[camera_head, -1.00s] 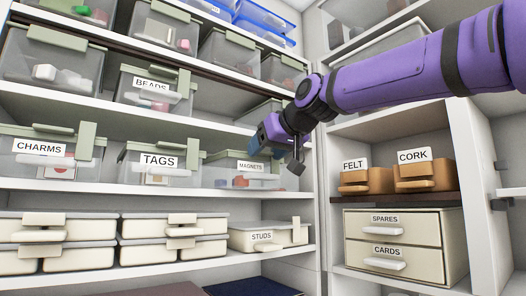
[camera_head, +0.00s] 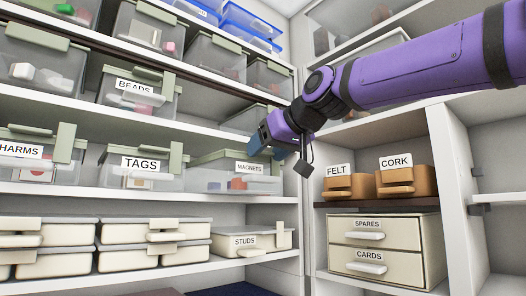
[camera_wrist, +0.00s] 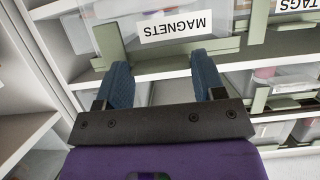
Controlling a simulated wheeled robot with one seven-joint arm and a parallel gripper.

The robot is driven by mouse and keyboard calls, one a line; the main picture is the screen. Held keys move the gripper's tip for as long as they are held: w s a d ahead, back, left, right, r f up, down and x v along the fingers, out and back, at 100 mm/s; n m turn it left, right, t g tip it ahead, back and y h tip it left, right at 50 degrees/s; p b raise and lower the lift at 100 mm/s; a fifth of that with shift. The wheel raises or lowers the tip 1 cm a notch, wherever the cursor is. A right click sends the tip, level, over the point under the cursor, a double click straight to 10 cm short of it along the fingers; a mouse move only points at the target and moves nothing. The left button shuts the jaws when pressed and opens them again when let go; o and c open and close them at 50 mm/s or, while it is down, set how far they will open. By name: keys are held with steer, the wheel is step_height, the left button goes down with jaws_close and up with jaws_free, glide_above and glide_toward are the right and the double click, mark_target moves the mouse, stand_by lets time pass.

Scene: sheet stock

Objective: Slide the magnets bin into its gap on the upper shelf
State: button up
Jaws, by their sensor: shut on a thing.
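The magnets bin (camera_head: 212,178) is a clear box with a green lid and a white label, holding small coloured items. It is at the right of the shelf row with the tags bin (camera_head: 128,172). My gripper (camera_head: 262,145) is at its upper front right and shut on it. In the wrist view the blue fingers (camera_wrist: 163,68) meet the green front edge of the magnets bin (camera_wrist: 165,48), below its upside-down label. Whether the bin touches the shelf is unclear. On the shelf above, a gap (camera_head: 205,108) shows between the beads bin (camera_head: 140,92) and a bin at the right end.
The studs bin (camera_head: 270,240) and several cream boxes stand on the shelf below. At the right are the felt box (camera_head: 345,186), the cork box (camera_head: 405,182) and the spares and cards drawers (camera_head: 375,248). Upright panels and shelf edges surround my arm.

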steer(key=s+d, duration=1)
steer(key=s, duration=0.5)
stand_by(1.7)
steer(key=s+d, duration=0.8)
steer(key=s, duration=0.4)
steer(key=shift+s+d, duration=0.15)
steer(key=shift+d, duration=0.1)
stand_by(0.7)
steer(key=shift+r, duration=0.1)
steer(key=s+a+r, duration=0.2)
steer(key=a+r, duration=0.1)
steer(key=r, duration=1.4)
steer(key=shift+a, duration=0.15)
steer(key=shift+s, duration=0.15)
stand_by(0.5)
